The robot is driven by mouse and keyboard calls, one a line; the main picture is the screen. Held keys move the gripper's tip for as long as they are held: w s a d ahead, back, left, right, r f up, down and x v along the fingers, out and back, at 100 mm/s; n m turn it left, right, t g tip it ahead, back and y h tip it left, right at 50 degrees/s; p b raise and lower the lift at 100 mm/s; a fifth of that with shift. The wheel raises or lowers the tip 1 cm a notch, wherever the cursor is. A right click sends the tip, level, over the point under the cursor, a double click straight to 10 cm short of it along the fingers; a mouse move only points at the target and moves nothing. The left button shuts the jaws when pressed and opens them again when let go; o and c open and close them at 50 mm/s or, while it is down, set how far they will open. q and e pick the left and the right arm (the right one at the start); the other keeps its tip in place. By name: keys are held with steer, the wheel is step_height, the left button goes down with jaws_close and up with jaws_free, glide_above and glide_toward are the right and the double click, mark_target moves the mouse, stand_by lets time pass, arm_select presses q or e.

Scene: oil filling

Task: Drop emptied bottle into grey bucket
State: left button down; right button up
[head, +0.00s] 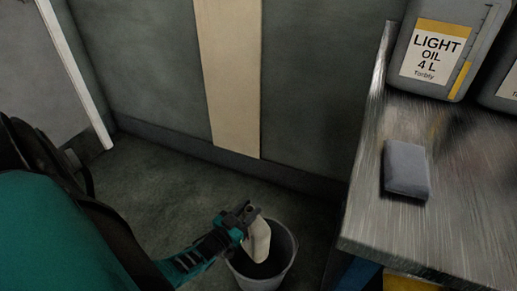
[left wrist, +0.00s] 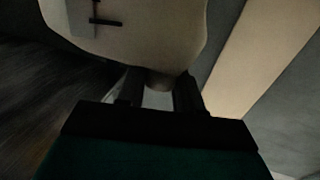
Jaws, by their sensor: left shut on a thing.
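A pale cream bottle (head: 260,238) is held by my left gripper (head: 246,222) over the grey bucket (head: 286,262). In the head view the bottle overlaps the bucket's opening; I cannot tell how far its lower end is below the rim. In the left wrist view the bottle (left wrist: 135,30) fills the top, with my left gripper's fingers (left wrist: 158,92) closed around its narrow part. The bucket stands on the floor beside the metal table, its left part partly hidden by my left gripper and arm. My right gripper is not in view.
A metal table (head: 365,215) stands at the right, its edge close to the bucket. On it are a grey block (head: 406,169), an oil canister (head: 440,50) labelled LIGHT OIL 4 L, and a second canister (head: 502,90) partly cut off. The floor (head: 160,185) left of the bucket is clear.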

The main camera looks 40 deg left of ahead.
arm_select(q)
steer(key=shift+f+b, duration=0.65)
steer(key=shift+f, duration=0.4)
steer(key=c, duration=0.7)
jaws_free()
steer(key=shift+o, duration=0.2)
